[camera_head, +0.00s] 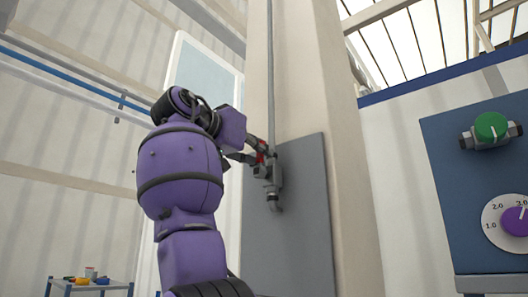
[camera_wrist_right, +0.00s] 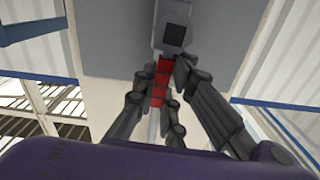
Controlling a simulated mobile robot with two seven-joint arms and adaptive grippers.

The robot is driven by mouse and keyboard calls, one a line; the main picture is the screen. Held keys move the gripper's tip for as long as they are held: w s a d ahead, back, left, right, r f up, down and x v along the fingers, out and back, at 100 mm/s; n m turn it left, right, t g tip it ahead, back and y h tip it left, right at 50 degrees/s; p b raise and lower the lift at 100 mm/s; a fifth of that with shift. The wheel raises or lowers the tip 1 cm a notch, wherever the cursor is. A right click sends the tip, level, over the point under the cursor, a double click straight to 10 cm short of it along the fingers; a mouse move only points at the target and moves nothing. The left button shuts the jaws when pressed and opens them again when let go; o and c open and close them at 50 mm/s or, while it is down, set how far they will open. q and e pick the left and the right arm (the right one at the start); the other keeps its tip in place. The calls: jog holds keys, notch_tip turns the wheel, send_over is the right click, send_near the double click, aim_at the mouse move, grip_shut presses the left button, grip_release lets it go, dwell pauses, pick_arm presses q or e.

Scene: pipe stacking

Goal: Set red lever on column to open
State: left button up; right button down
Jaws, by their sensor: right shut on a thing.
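The red lever (camera_head: 260,153) sits on a grey valve body (camera_head: 270,175) mounted on the grey panel of the column. My right gripper (camera_head: 253,152) is at the lever, with its arm reaching in from the lower left. In the right wrist view the red lever (camera_wrist_right: 160,82) lies between the fingers of my right gripper (camera_wrist_right: 160,100), which are shut on it. The grey valve body also shows above the lever in that view (camera_wrist_right: 174,32). The lever's exact angle is partly hidden by the fingers in the head view. My left gripper is not in view.
A grey pipe (camera_head: 271,60) runs up the beige column (camera_head: 312,100) from the valve. A blue panel (camera_head: 450,180) with a green knob (camera_head: 491,126) and a purple dial (camera_head: 516,221) stands at right. A small table (camera_head: 90,286) with coloured items is at lower left.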

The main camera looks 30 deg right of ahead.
jog(key=shift+a+r+n, duration=0.1)
jog(key=shift+r+n, duration=0.2)
jog(key=shift+n, duration=0.1)
dwell(0.3)
jog(key=c, duration=1.8)
grip_release()
jog(key=shift+a, duration=0.1)
jog(key=shift+w+f, duration=0.1)
jog(key=v, duration=1.2)
